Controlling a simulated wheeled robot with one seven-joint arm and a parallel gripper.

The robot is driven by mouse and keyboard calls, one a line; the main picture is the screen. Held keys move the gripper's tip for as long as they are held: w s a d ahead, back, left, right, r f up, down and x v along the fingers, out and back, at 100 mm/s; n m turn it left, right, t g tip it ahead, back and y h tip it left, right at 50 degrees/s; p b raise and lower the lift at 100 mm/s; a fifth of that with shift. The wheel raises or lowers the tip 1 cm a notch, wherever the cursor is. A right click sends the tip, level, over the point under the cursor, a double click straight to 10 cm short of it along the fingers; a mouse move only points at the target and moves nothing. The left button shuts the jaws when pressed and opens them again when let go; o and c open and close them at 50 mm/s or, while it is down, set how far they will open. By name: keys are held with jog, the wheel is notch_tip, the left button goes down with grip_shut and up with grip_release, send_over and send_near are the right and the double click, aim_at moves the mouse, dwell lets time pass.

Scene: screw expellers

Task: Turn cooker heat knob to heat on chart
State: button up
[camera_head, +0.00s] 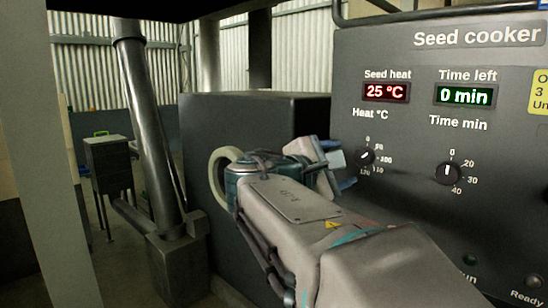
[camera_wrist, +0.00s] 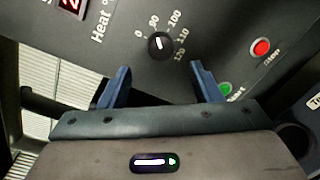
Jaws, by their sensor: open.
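The cooker's heat knob (camera_head: 366,156) is a small black dial with a white pointer mark, under the label "Heat °C". My gripper (camera_head: 338,164) is open and empty, just left of the knob in the head view. In the wrist view the knob (camera_wrist: 160,45) lies beyond and between the two blue fingers of my gripper (camera_wrist: 162,78), apart from both. The exact pointer setting is hard to read. No full chart is in view; a yellow notice (camera_head: 540,91) is cut off at the right edge.
The seed heat display (camera_head: 386,92) reads 25 °C and the time display (camera_head: 465,96) reads 0 min. A time knob (camera_head: 447,173) sits to the right. A red button (camera_wrist: 260,48) and a green button (camera_wrist: 224,90) are close to the right finger.

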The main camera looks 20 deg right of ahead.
jog(key=v, duration=0.6)
jog(key=shift+a, duration=0.3)
jog(key=shift+s, duration=0.1)
